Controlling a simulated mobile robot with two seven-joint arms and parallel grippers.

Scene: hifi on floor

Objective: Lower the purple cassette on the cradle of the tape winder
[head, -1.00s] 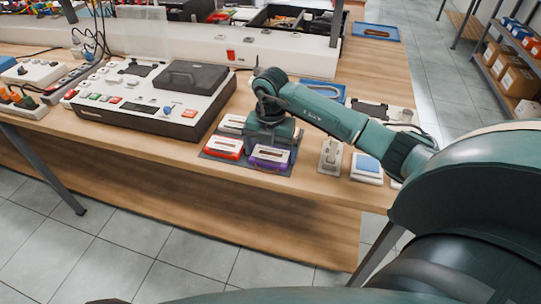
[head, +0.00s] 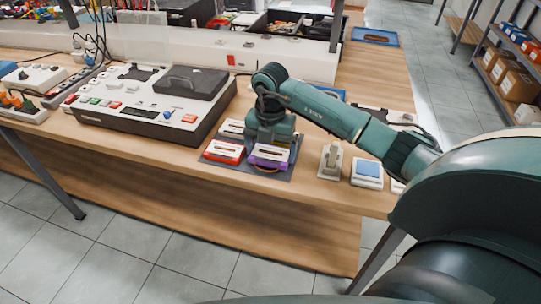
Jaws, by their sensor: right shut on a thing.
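The purple cassette (head: 269,155), with a pale label, is just above the front right of a dark grey mat (head: 222,164). My right gripper (head: 270,142) is over it and shut on it; the fingertips are largely hidden by the gripper body. A beige device with a dark notched cradle (head: 371,111) stands behind my right forearm, partly covered by it; it looks like the tape winder. My left gripper is not in view.
A red cassette (head: 226,152) and a pale one (head: 232,129) lie on the mat. A large console (head: 150,100) with a dark lid stands left. A small lever device (head: 330,160) and a blue-topped box (head: 367,170) stand right, near the table's front edge.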

